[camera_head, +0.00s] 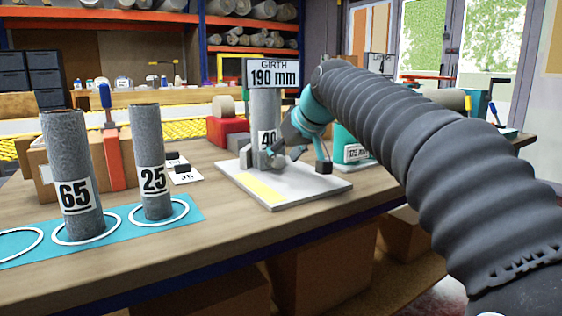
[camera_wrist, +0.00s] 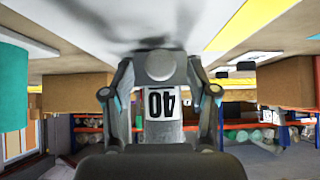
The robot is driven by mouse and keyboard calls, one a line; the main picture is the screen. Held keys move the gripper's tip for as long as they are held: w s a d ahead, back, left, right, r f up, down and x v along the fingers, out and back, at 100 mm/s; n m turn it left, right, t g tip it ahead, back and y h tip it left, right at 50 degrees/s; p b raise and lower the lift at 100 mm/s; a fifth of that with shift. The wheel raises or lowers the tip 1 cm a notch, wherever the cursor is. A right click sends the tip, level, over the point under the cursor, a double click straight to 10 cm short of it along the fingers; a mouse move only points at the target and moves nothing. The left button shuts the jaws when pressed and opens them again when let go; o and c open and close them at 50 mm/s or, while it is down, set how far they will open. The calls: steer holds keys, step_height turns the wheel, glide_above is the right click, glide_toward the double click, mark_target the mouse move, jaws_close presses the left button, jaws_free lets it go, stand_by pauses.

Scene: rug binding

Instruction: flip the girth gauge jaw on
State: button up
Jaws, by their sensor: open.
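The girth gauge has a white base plate (camera_head: 300,193) with a yellow strip, and a sign (camera_head: 272,74) reading "GIRTH 190 mm". A grey roll labelled 40 (camera_head: 266,105) stands upright on the plate; its label shows upside down in the wrist view (camera_wrist: 161,104). A small grey block (camera_head: 246,157) is at the roll's left foot. A black block (camera_head: 324,167) sits at the plate's right edge, with a thin upright piece above it. My gripper (camera_head: 268,157) is open low at the roll, its fingers on both sides of it in the wrist view (camera_wrist: 161,92). Whether they touch it is unclear.
Rolls labelled 65 (camera_head: 68,165) and 25 (camera_head: 150,150) stand in white rings on a teal mat (camera_head: 192,209) at the left. A red block (camera_head: 228,132) stands behind the gauge, and a teal block (camera_head: 343,137) stands right of it. The table front (camera_head: 200,240) is clear.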

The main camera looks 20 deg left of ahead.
steer(key=shift+w+a+f, duration=0.35)
steer(key=shift+a+f, duration=0.05)
steer(key=shift+f, duration=0.05)
